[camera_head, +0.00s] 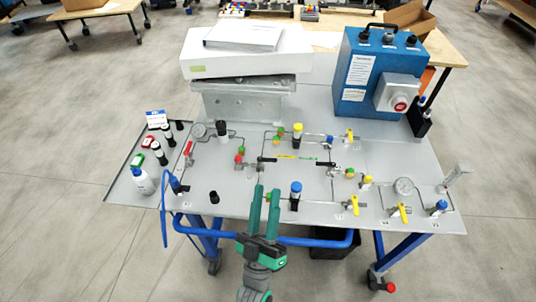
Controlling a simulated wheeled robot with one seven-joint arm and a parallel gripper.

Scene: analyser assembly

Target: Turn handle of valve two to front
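The panel (370,185) carries several lever valves, and their number labels are too small to read, so I cannot tell which is valve two. A red-handled valve (188,148) is at the left. Two black-handled levers, one at centre (266,160) and one right of it (328,164), lie roughly left to right. Yellow handles stand at the back right (350,136), front middle (355,204) and front right (403,209). My green gripper (266,189) is upright at the front edge, its two fingers apart and empty, appearing just in front of the centre black lever. It touches no handle that I can see.
A blue box (372,65) with a red-and-grey switch stands at the back right. A white case (240,62) sits on a metal stand behind. Gauges, coloured caps and a blue-topped cylinder (295,190) rise near the levers. A bottle (143,181) stands at the left.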

